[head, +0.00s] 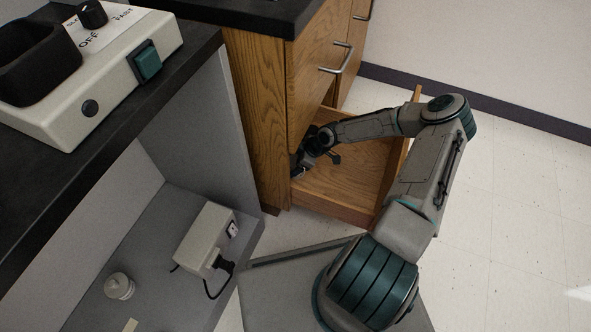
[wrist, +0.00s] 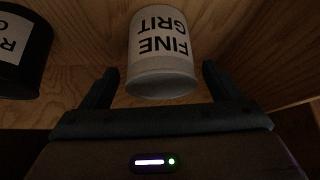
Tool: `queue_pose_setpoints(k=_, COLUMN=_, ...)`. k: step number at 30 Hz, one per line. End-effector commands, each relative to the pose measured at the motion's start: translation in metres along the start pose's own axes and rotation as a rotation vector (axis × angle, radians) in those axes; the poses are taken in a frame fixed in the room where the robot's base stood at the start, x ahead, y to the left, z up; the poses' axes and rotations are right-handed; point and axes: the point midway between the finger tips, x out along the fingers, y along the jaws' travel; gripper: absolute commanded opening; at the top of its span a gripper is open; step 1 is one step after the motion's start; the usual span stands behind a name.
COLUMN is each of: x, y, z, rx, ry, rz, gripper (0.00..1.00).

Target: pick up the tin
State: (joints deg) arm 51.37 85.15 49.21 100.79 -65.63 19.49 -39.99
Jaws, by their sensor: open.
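A white tin (wrist: 160,50) with the words "FINE GRIT" stands out in the wrist view, upside down in the picture, inside a wooden drawer. My gripper (wrist: 160,82) is open, with one dark finger at each side of the tin's near end. I cannot tell whether the fingers touch it. In the head view my gripper (head: 298,168) reaches into the open drawer (head: 345,208) near its left side. The tin cannot be made out there; my arm and the cabinet cover that part.
A black container (wrist: 22,50) with a white label lies left of the tin. The drawer's wooden walls (wrist: 285,50) are close by. In the head view, a counter (head: 120,140) stands left, with a grey box (head: 205,240) on a lower shelf. The floor at right is clear.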

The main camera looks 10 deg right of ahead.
Motion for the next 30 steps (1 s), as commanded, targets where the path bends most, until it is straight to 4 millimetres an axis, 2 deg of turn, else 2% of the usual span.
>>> queue_pose_setpoints(k=1, x=0.0092, y=-0.0005, z=0.001, rx=-0.001, ry=0.001, rz=-0.001, gripper=0.84)
queue_pose_setpoints(k=3, x=0.0133, y=-0.0003, z=0.0005, rx=-0.001, ry=0.0, rz=0.0, gripper=0.84)
queue_pose_setpoints(k=11, x=0.0139, y=-0.0002, z=-0.0006, rx=0.0, ry=0.0, rz=0.0, gripper=0.84)
queue_pose_setpoints(k=17, x=0.0138, y=-0.0002, z=-0.0005, rx=0.0, ry=0.0, rz=0.0, gripper=0.32)
queue_pose_setpoints(k=18, x=0.0138, y=-0.0001, z=-0.0005, rx=0.0, ry=0.0, rz=0.0, gripper=0.27)
queue_pose_setpoints(k=30, x=0.0072, y=0.0004, z=-0.0048, rx=-0.001, ry=0.0, rz=0.001, gripper=0.27)
